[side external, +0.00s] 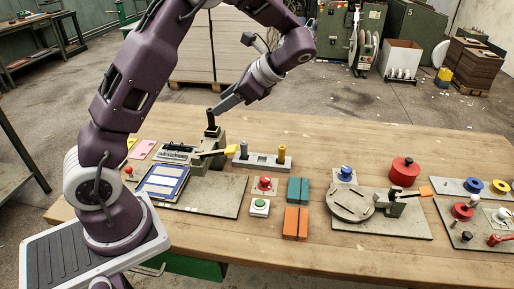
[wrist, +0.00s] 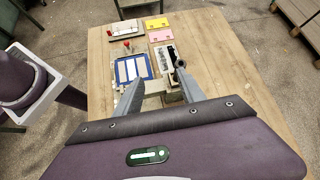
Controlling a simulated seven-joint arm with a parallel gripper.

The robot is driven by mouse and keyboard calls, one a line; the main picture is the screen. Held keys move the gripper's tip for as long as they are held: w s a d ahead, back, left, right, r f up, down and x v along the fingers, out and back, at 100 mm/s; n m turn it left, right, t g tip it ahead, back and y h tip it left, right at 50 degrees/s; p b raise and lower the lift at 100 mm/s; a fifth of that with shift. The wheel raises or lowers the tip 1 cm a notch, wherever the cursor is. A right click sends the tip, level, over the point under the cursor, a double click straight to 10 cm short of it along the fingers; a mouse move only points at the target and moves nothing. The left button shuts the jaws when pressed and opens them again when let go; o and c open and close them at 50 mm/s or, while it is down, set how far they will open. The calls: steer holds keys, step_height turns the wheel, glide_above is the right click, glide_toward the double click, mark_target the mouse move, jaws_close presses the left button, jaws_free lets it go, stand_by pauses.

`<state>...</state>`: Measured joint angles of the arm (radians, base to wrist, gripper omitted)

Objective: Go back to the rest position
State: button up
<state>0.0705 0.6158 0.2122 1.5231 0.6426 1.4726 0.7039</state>
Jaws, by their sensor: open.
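My gripper (side external: 220,107) is at the upper middle of the side view, above the wooden table (side external: 340,140), with its fingers pointing down and left. Its tips appear close to a black upright handle (side external: 211,121) on a grey-green feeder block (side external: 208,158); I cannot tell whether they touch. In the wrist view my gripper (wrist: 157,88) has its two fingers spread, with nothing held between them. A blue-framed panel with white strips (wrist: 133,68) lies beyond the left finger, and a dark slotted tray (wrist: 167,58) lies beyond the right one.
A grey post fixture (side external: 262,160), red button (side external: 265,183), green button (side external: 260,205), teal block (side external: 298,190) and orange block (side external: 296,222) stand mid-table. A round disc fixture (side external: 350,202) and red pot (side external: 404,171) stand right. Space above the table is open.

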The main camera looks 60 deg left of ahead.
steer(key=s+d+r+n+t+h, duration=0.3)
steer(key=s+d+n+t+h, duration=0.1)
steer(key=s+d, duration=0.5)
steer(key=s+d+r+n+t+h, duration=0.3)
steer(key=s+d+n+t+h, duration=0.1)
steer(key=s+d, duration=0.5)
steer(key=d+n+t, duration=0.1)
steer(key=t, duration=0.1)
steer(key=shift+r+t, duration=0.3)
steer(key=shift+t, duration=0.1)
